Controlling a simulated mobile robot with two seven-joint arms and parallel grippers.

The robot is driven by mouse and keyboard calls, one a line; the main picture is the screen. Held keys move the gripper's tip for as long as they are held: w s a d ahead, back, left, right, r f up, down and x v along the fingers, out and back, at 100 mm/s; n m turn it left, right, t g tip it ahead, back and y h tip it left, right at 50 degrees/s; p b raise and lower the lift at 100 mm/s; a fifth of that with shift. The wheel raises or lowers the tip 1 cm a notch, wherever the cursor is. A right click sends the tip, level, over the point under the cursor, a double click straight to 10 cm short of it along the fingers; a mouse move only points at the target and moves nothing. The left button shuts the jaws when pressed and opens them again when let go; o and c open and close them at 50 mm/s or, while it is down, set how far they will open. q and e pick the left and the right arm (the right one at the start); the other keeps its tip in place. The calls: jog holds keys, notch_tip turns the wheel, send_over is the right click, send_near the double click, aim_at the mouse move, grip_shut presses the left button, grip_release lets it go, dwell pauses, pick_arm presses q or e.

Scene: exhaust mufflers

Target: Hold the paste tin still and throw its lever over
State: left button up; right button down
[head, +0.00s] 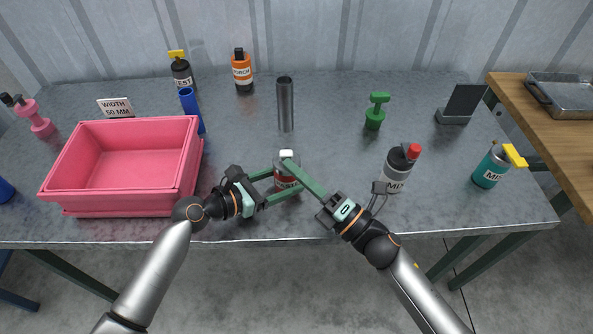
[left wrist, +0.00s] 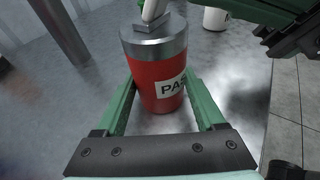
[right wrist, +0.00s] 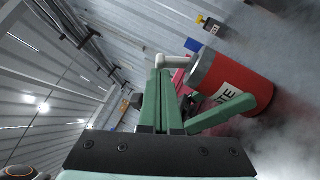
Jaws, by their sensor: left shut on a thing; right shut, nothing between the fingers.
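The paste tin (head: 283,180) is red with a grey lid and a white label. It stands upright near the table's front edge, and shows large in the left wrist view (left wrist: 160,75). A white lever (head: 287,154) sits on its lid; in the right wrist view the lever (right wrist: 172,62) reaches out sideways past the rim. My left gripper (head: 288,179) is shut around the tin's body, one finger on each side. My right gripper (head: 288,164) is shut and empty, its fingertips right by the lever. I cannot tell whether they touch it.
A pink crate (head: 190,170) stands left of my left gripper. A bottle with a red cap (head: 397,170) stands close right of my right gripper. A dark metal cylinder (head: 285,105) stands behind the tin, and a green handled object (head: 375,112) is back right. The table between them is clear.

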jog(key=shift+w+r+m+h, duration=0.15)
jog(key=shift+r+m+h, duration=0.35)
jog(key=shift+m+h, duration=0.15)
jog(key=shift+w+r, duration=0.6)
jog(key=shift+w, duration=0.3)
jog(key=shift+w+r, duration=0.6)
jog(key=shift+w, duration=0.25)
jog(key=shift+w, duration=0.1)
dwell(0.3)
jog(key=s+d+r, duration=0.3)
jog(key=s+d, duration=0.4)
jog(key=s, duration=0.3)
jog(key=shift+s, duration=0.35)
jog(key=shift+d, duration=0.1)
